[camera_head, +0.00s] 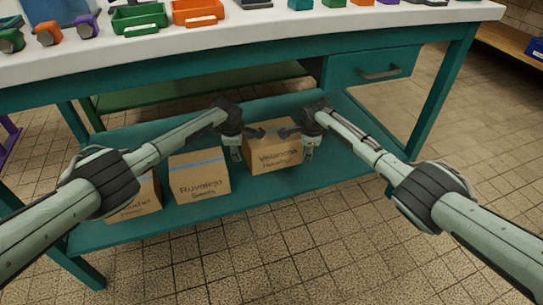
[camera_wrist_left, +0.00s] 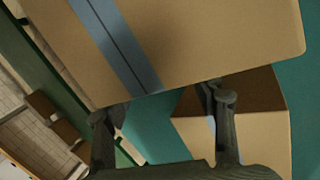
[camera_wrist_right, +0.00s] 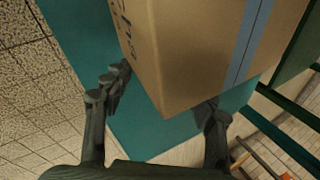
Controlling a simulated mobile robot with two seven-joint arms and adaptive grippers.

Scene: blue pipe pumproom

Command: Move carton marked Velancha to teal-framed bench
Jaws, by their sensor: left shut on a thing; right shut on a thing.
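The brown carton marked Velancha (camera_head: 276,160) is at the right end of a row of cartons at the lower shelf (camera_head: 335,165) of the teal-framed bench (camera_head: 440,95). I cannot tell whether it rests on the shelf or hangs just above it. My left gripper (camera_head: 247,141) is shut on its left side and my right gripper (camera_head: 297,142) on its right side. The carton, with blue tape, fills much of the left wrist view (camera_wrist_left: 200,40) and the right wrist view (camera_wrist_right: 190,60).
The carton marked Ruvoleja (camera_head: 198,180) stands left of it on the shelf, and another carton (camera_head: 140,200) stands farther left, partly behind my left arm. The white benchtop (camera_head: 270,28) overhead holds bins, including a green one (camera_head: 138,18) and an orange one (camera_head: 198,12). A drawer (camera_head: 372,70) hangs at right.

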